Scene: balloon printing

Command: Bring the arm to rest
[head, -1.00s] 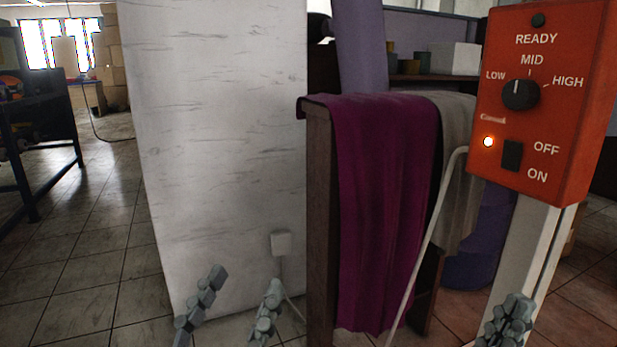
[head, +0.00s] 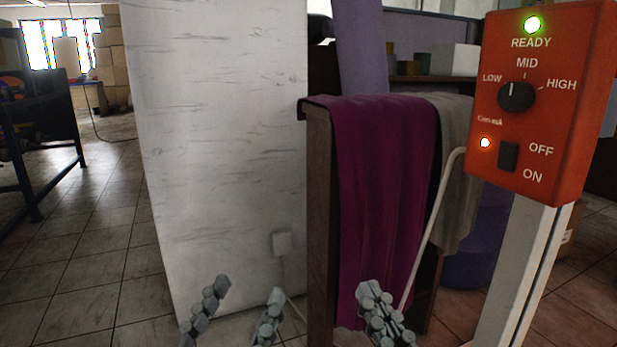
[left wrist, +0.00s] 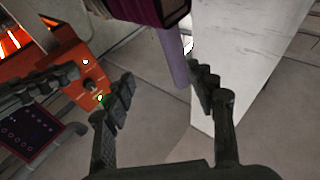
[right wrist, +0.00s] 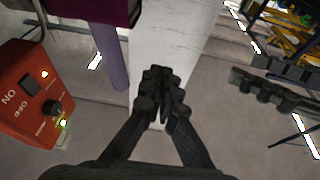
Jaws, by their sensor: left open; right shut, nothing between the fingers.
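My left gripper (head: 238,312) is low in the head view, its two fingers apart and empty in front of the white wall. The left wrist view also shows this gripper (left wrist: 160,100) open. My right gripper (head: 385,316) is at the bottom of the head view, in front of the purple cloth. In the right wrist view the right gripper's fingers (right wrist: 162,95) are together with nothing between them. Both grippers appear apart from everything around them.
An orange control box (head: 548,110) stands at the right, with a green READY light lit and the knob near LOW. A purple cloth (head: 385,200) hangs over a dark wooden rack (head: 319,230). A white wall (head: 220,150) stands behind. Tiled floor (head: 90,270) is open at left.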

